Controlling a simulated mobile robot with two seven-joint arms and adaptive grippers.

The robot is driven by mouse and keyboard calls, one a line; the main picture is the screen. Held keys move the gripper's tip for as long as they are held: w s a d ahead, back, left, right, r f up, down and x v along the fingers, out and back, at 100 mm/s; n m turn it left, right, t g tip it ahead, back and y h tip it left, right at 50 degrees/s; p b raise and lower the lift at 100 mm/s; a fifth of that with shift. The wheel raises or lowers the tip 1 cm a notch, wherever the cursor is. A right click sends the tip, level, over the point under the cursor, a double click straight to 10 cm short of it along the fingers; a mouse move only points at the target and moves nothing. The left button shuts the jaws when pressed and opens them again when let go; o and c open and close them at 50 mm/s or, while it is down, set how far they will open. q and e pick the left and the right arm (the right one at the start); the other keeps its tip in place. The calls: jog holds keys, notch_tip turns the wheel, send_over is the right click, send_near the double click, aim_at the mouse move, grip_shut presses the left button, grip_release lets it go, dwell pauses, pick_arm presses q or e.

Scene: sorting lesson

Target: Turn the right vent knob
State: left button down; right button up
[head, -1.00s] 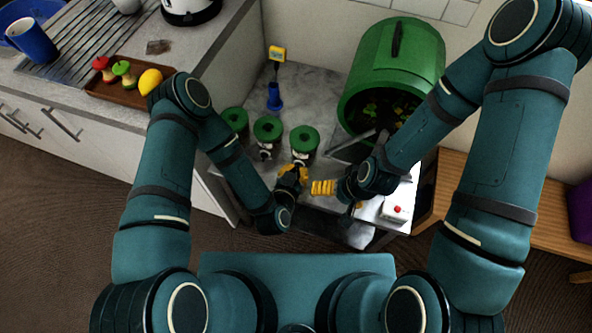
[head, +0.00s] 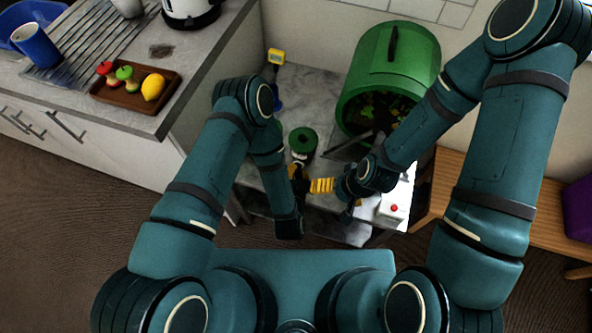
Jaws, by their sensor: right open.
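A green round-topped canister (head: 303,140) with a dark centre stands on the grey worktop. A small pale and dark fitting (head: 300,158) shows at its front, perhaps the right vent knob, but it is too small to tell. My right gripper (head: 314,185) is open and empty, pointing left, close beside my left gripper. The other green canisters are hidden behind my left arm.
A large green drum (head: 395,70) lies behind, with its dark mouth facing forward. A white box with a red button (head: 394,208) is at the right front. A brown tray (head: 130,98) with fruit-like items sits on the left counter. A yellow-topped tool (head: 276,57) stands at the back.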

dwell(0.3)
pick_arm(q)
jog(key=c, duration=1.1)
grip_release()
jog(key=shift+w, duration=0.1)
